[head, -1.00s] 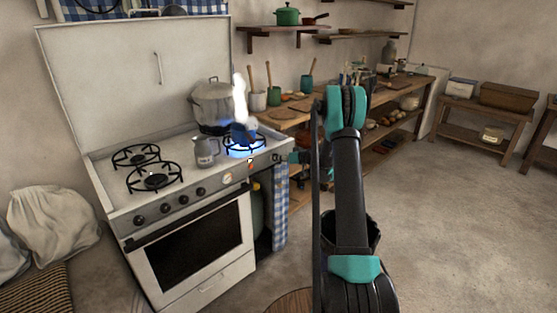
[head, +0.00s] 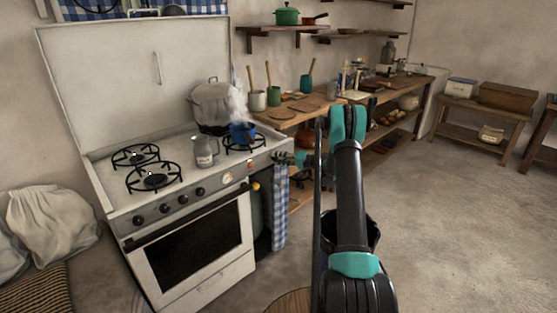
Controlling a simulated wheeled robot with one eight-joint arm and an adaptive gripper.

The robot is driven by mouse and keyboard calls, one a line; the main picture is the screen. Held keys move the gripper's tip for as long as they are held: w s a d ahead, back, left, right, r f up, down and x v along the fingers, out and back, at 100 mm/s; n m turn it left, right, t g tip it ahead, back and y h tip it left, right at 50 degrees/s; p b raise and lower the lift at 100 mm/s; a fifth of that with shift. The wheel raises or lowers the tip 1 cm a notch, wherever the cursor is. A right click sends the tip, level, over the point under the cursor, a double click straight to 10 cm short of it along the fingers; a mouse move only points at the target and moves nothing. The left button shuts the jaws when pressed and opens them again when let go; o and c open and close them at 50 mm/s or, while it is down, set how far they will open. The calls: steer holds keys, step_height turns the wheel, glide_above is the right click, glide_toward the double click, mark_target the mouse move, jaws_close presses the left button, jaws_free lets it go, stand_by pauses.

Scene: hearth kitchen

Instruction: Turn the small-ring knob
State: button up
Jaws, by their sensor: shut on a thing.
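The white stove (head: 215,190) stands at the left with its lid raised. A small blue pot (head: 243,132) sits on the right front burner ring (head: 240,146), with pale steam above it and no flame visible under it. My gripper (head: 283,158) is at the right end of the stove's front panel, shut on the small-ring knob (head: 277,158). The fingers and part of the arm hide much of this knob, so its angle cannot be read.
A grey jug (head: 204,152) and a large covered pot (head: 215,107) stand close to the blue pot. Several other dark knobs (head: 165,208) line the panel. A checked cloth (head: 281,205) hangs below my gripper. The floor at right is clear.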

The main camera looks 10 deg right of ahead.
steer(key=shift+m, duration=0.5)
steer(key=shift+y, duration=0.3)
steer(key=o, duration=1.2)
steer(key=shift+c, duration=0.2)
steer(key=v, duration=1.2)
